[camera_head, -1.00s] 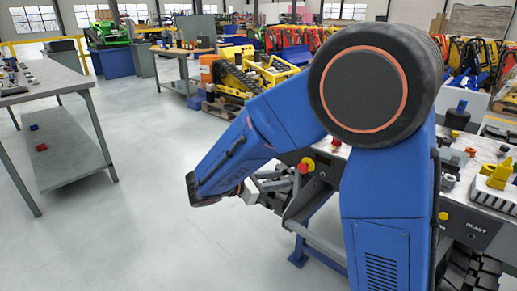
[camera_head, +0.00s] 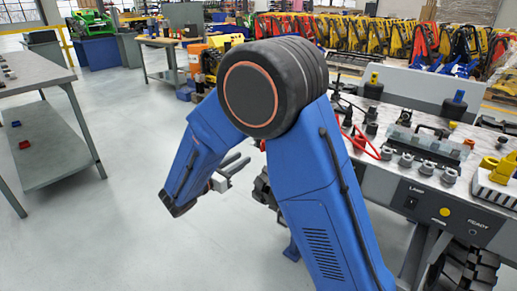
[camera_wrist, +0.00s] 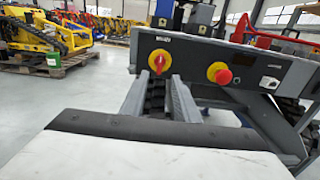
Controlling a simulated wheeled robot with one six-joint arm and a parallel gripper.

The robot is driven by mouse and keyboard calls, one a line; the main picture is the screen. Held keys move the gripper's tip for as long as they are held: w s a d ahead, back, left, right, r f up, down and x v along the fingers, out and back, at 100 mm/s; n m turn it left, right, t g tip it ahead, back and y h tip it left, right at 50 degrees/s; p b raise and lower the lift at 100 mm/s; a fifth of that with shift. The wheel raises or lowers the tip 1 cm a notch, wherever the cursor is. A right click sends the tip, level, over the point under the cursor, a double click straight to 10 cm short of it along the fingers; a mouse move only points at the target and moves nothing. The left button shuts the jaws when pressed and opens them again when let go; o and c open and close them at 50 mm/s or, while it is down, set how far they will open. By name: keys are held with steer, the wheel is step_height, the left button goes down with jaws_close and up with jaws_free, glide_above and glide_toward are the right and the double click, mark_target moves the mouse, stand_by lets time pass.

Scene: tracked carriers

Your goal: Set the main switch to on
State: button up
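The main switch (camera_wrist: 159,62) is a red rotary handle on a round yellow plate, under a small label on the dark panel front in the wrist view. Its handle looks roughly upright; I cannot read its on or off marks. My gripper (camera_wrist: 158,84) is open and empty. Its two grey fingers reach toward the panel, one on each side below the switch, and appear short of it. In the head view my gripper (camera_head: 238,166) shows left of the bench with its fingers apart. The switch is hidden there behind my arm.
A red mushroom button (camera_wrist: 219,73) on a yellow plate sits right of the switch. The bench top (camera_head: 395,175) carries fittings. A yellow button (camera_head: 445,212) is on its front panel. A grey table (camera_head: 35,72) stands left; the floor between is clear.

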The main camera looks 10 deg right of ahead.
steer(key=x, duration=1.1)
jaws_close()
